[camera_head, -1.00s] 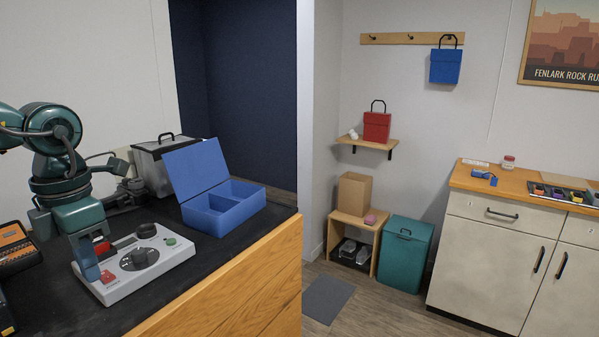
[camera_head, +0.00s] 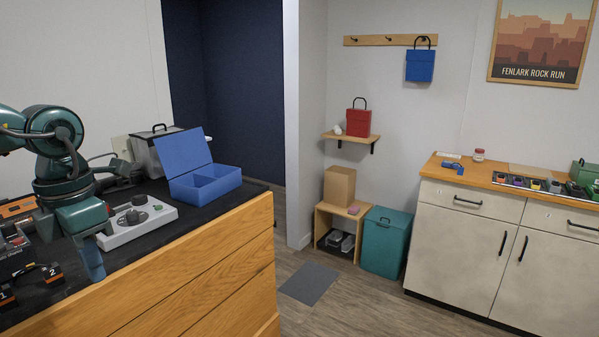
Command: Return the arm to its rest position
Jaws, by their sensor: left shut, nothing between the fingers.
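My left arm (camera_head: 62,165), dark green with a black-and-green joint, comes in from the left over the black worktop (camera_head: 150,238). Its gripper (camera_head: 94,270) points down in front of the grey control box (camera_head: 150,222), near the front edge of the worktop. The fingers look closed and nothing shows between them. The gripper hides a little of the worktop and the box's left end. My right gripper is out of view.
An open blue case (camera_head: 218,190) and a grey lidded bin (camera_head: 143,158) stand behind the box. Several black-and-orange items, one marked 2 (camera_head: 52,273), lie left of the gripper.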

